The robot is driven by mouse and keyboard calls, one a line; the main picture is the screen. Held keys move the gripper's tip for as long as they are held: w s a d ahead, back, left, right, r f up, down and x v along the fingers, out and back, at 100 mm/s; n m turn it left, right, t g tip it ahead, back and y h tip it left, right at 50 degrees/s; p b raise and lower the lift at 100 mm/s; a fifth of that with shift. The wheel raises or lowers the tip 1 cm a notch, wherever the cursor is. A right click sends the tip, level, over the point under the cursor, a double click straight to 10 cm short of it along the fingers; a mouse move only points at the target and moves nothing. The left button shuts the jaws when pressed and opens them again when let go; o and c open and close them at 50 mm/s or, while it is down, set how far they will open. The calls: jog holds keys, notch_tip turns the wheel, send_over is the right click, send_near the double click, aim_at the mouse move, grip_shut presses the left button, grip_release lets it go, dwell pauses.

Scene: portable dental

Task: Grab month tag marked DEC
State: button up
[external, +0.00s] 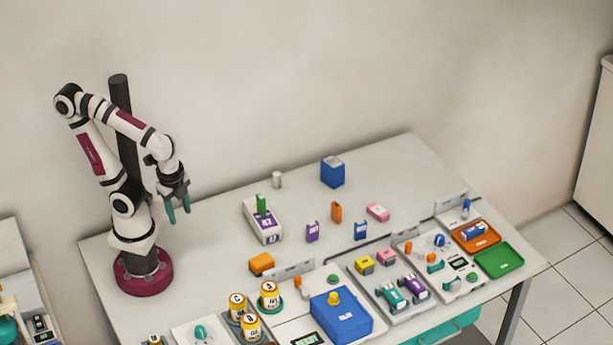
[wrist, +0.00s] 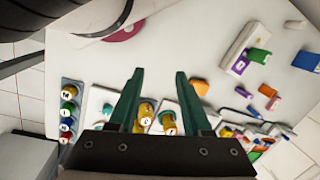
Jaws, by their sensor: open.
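My gripper (external: 179,214) is open and empty, hanging above the left part of the table, with its teal fingers pointing down. Its two fingers also show in the wrist view (wrist: 160,76), spread apart with nothing between them. Several small coloured blocks that look like tags are on the table to the right of my gripper: a purple one (external: 312,232), an orange one (external: 336,212), a blue one (external: 361,231) and a pink one (external: 378,212). Their markings are too small to read, so I cannot tell which is marked DEC.
A white holder (external: 255,228) with a green block (external: 262,205) stands between my gripper and the loose blocks. A blue box (external: 332,172) stands at the back. Yellow-topped jars (external: 269,295), a large blue box (external: 341,316) and trays crowd the front and right. The table's left part is clear.

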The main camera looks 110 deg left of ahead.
aim_at(356, 226)
dwell(0.4)
